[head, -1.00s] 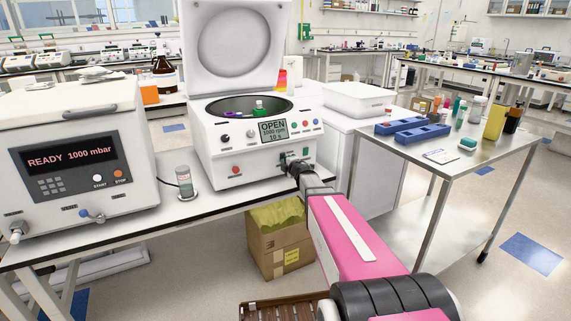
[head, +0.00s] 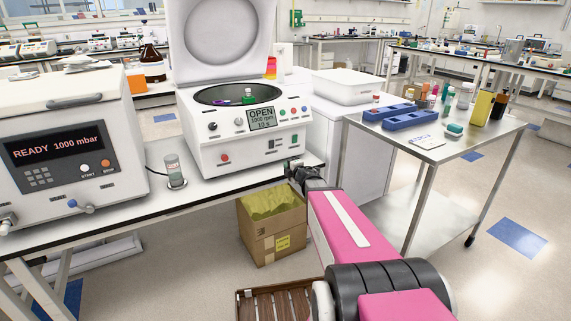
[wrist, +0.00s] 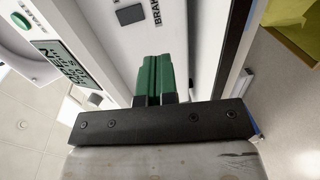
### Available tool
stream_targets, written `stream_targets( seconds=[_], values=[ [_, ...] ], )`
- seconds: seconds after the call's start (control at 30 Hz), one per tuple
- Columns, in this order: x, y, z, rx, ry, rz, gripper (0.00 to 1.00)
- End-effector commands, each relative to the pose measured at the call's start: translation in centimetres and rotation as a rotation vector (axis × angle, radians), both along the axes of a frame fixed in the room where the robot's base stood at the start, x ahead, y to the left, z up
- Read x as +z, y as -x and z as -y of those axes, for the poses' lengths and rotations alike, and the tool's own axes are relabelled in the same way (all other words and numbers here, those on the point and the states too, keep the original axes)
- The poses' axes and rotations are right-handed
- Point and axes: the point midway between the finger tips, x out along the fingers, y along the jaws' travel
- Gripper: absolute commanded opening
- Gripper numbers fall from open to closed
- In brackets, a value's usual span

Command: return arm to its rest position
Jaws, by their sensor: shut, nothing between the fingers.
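My pink arm reaches forward in the head view. My gripper (head: 292,165) is at its end, in front of the lower right corner of the white centrifuge (head: 210,158), just above the bench edge. In the wrist view the green fingers (wrist: 153,78) are closed together with nothing between them, close to the centrifuge's front panel. I cannot tell whether they touch it. The centrifuge lid (head: 222,42) is up and its screen (head: 262,118) reads OPEN, 1000 rpm, 10 s. A green-capped tube (head: 248,95) is in the bowl.
A vacuum oven (head: 70,150) reading READY 1000 mbar and a small vial (head: 173,168) stand left on the bench. A steel cart (head: 470,150) with blue racks (head: 418,118) stands right.

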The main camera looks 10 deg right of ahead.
Motion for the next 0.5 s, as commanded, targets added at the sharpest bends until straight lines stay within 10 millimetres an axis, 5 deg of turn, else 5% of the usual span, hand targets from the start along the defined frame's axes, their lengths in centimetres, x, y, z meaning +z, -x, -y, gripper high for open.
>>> stream_targets(
  seconds=[0.5],
  values=[
    [-0.12,0.32,0.88,-0.092,-0.061,-0.036,0.0]
  ],
)
